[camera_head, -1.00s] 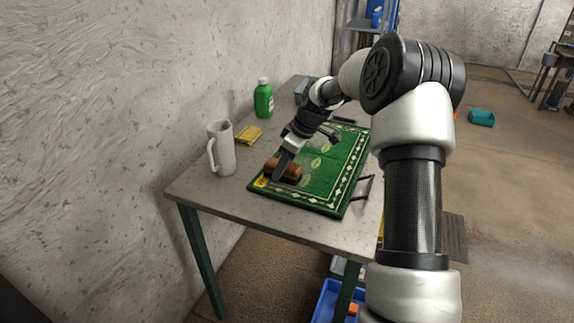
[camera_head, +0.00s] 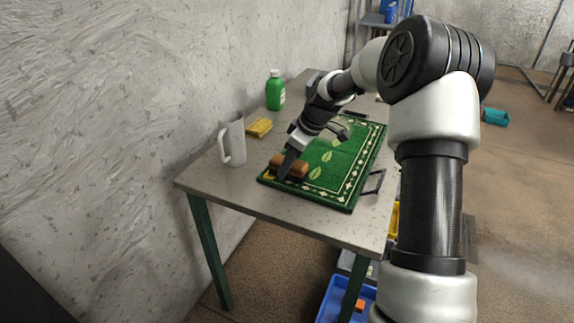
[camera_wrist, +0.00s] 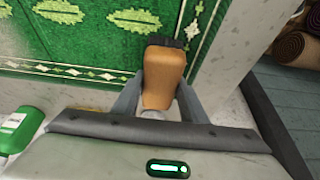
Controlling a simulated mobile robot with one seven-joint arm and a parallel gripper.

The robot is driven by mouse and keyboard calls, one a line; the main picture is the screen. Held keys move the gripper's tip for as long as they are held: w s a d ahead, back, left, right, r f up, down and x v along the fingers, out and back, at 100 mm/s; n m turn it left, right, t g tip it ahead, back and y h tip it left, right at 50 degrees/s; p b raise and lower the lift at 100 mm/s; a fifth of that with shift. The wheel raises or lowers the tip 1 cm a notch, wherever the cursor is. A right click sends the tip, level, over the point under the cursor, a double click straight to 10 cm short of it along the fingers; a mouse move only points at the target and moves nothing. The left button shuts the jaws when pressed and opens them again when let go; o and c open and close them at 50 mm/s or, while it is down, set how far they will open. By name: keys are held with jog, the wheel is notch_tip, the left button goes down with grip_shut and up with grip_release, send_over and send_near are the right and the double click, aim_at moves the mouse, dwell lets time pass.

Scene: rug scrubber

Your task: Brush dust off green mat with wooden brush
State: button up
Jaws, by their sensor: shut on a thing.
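The wooden brush (camera_head: 289,165) has a brown block. My gripper (camera_head: 287,170) is shut on it, over the near left part of the green mat (camera_head: 345,165). In the wrist view the brush (camera_wrist: 163,75) sits between my two fingers, with dark bristles at its far end by the mat's patterned border. The mat (camera_wrist: 110,45) lies flat on the table, with pale leaf shapes and a light border. I cannot tell dust from this pattern. A small yellow patch shows at the mat's left corner beside the brush. The mat under the brush is hidden.
The grey table (camera_head: 240,190) stands by the wall. A pale mug (camera_head: 233,143), a yellow sponge-like block (camera_head: 259,128) and a green bottle (camera_head: 275,92) stand left of the mat. A dark handle (camera_head: 374,182) is at the mat's right side. A blue bin (camera_head: 335,300) is below the table.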

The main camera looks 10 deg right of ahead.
jog(key=shift+w+d+f, duration=0.1)
jog(key=shift+w+d, duration=0.65)
jog(key=shift+d, duration=0.05)
jog(key=shift+w+d+r+p, duration=0.1)
jog(key=shift+w+d+p, duration=0.6)
jog(key=shift+w, duration=0.25)
jog(key=shift+w+d+r+p, duration=0.1)
jog(key=shift+w+d+p, duration=0.45)
jog(key=shift+w+d, duration=0.3)
jog(key=shift+w+d+f+p, duration=0.1)
jog(key=shift+w+d+p, duration=0.4)
jog(key=shift+w, duration=0.3)
jog(key=shift+w+d+f+p, duration=0.1)
jog(key=shift+w+d+p, duration=0.15)
jog(key=shift+w+d, duration=0.45)
jog(key=w+d+p, duration=0.1)
jog(key=w+p, duration=0.1)
jog(key=shift+w+d+r, duration=0.1)
jog(key=shift+w+d, duration=0.2)
jog(key=shift+d, duration=0.05)
jog(key=shift+w+d, duration=0.35)
jog(key=shift+r+p, duration=1.4)
jog(key=shift+r, duration=0.85)
jog(key=shift+a, duration=0.1)
